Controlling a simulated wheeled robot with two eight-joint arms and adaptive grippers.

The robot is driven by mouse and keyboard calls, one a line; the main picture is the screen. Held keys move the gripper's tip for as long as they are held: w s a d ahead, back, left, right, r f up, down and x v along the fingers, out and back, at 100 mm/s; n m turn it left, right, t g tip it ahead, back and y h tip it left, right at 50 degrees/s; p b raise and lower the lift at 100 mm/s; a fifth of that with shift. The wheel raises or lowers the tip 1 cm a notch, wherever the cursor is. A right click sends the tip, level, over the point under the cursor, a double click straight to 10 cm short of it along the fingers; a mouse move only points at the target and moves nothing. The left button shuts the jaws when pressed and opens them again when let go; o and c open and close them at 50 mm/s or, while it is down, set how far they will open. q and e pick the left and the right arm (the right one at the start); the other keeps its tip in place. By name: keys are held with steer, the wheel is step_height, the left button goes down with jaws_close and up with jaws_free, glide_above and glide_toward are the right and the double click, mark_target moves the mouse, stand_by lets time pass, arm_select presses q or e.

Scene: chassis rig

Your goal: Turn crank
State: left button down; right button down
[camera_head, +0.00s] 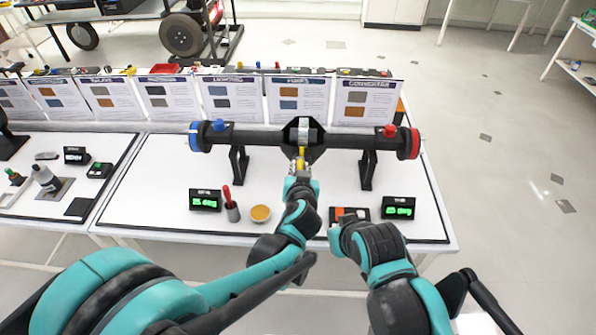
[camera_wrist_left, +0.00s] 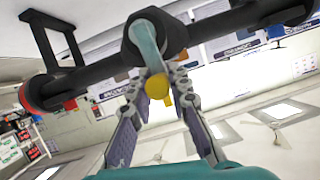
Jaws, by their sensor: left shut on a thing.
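The chassis rig (camera_head: 265,137) is a black horizontal tube on two black stands, with a blue left end and a red right end. At its middle is a grey and black hub (camera_head: 304,132). A yellow crank handle (camera_head: 301,156) hangs below the hub toward me. My left gripper (camera_head: 300,172) is at this handle, shut on it. In the left wrist view the yellow handle (camera_wrist_left: 157,86) shows between the two fingers, under the tube. My right gripper (camera_head: 337,236) is low over the table's front; its fingers are not clear.
Two displays with green digits (camera_head: 205,200) (camera_head: 398,208) stand on the white table. A red-handled tool in a grey cup (camera_head: 232,205) and a round orange dish (camera_head: 261,213) lie left of my left arm. Several poster boards (camera_head: 231,97) stand behind the rig.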

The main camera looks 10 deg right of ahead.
arm_select(q)
steer(key=shift+d, duration=0.2)
stand_by(0.4)
steer(key=c, duration=1.4)
jaws_free()
steer(key=shift+s, duration=0.1)
steer(key=v, duration=0.7)
steer(key=shift+s, duration=0.2)
